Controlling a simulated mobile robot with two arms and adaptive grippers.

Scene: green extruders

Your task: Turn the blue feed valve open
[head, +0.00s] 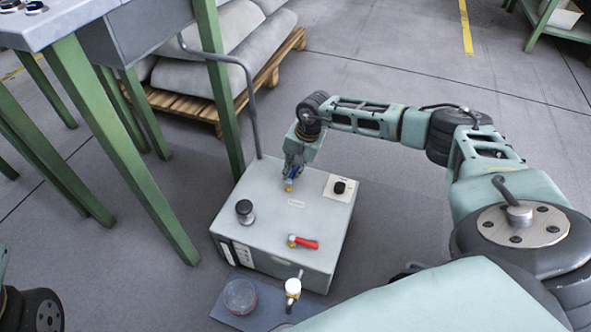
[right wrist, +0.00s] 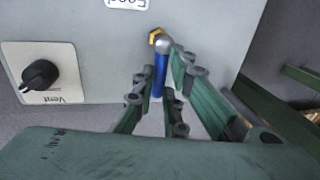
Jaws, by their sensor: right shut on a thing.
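The blue feed valve (head: 289,184) is on top of a grey box-shaped unit (head: 265,213). In the right wrist view its blue handle (right wrist: 160,76) points from a brass and silver hub towards my gripper. My right gripper (head: 291,168) reaches down to the valve from behind. In the right wrist view its green fingers (right wrist: 160,98) stand on both sides of the blue handle, shut on it. They hide part of the handle. The label by the valve is cut off at the top edge. Only part of my left arm shows at the lower left, without its gripper.
The unit also carries a red-handled valve (head: 304,242), a black knob (head: 244,208) and a Vent knob (right wrist: 40,75) on a pale plate. A grey hose rises behind. Green table legs (head: 120,140) stand at left. A round dish (head: 240,296) lies in front.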

